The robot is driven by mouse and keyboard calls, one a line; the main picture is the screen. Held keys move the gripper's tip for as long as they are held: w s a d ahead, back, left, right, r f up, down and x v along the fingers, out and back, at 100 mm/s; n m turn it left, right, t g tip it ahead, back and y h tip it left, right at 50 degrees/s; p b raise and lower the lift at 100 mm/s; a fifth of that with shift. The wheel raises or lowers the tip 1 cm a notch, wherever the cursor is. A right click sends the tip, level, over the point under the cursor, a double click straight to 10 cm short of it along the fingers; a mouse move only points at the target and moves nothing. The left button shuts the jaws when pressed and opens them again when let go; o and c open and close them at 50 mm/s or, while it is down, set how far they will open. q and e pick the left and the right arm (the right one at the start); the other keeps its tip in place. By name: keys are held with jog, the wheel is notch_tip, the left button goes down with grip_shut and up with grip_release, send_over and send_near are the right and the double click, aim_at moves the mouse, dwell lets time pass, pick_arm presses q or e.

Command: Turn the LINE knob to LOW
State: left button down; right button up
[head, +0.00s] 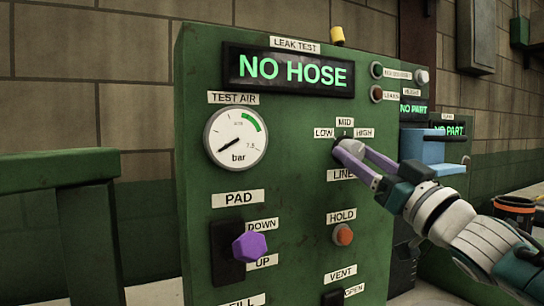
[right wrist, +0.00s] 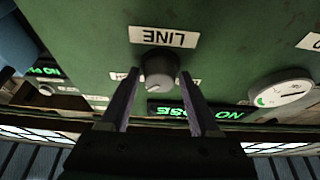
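The LINE knob (right wrist: 160,68) is a round dark grey knob on the green test panel (head: 290,240). In the right wrist view the picture is upside down, and a pale mark shows low on the knob's face, slightly left of its middle. In the head view the labels LOW (head: 323,133), MID (head: 344,121) and HIGH (head: 364,133) are above the knob, which my fingers mostly hide. My right gripper (right wrist: 160,76) is open, with one purple finger on each side of the knob. Narrow gaps seem to show beside it. My left gripper is not in view.
A purple PAD knob (head: 250,246) and an orange HOLD button (head: 343,234) are lower on the panel. A round gauge (head: 235,138) and a NO HOSE display (head: 290,71) are above. A blue block (head: 422,150) is behind my right gripper. A green rail (head: 60,171) stands at the left.

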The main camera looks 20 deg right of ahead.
grip_shut()
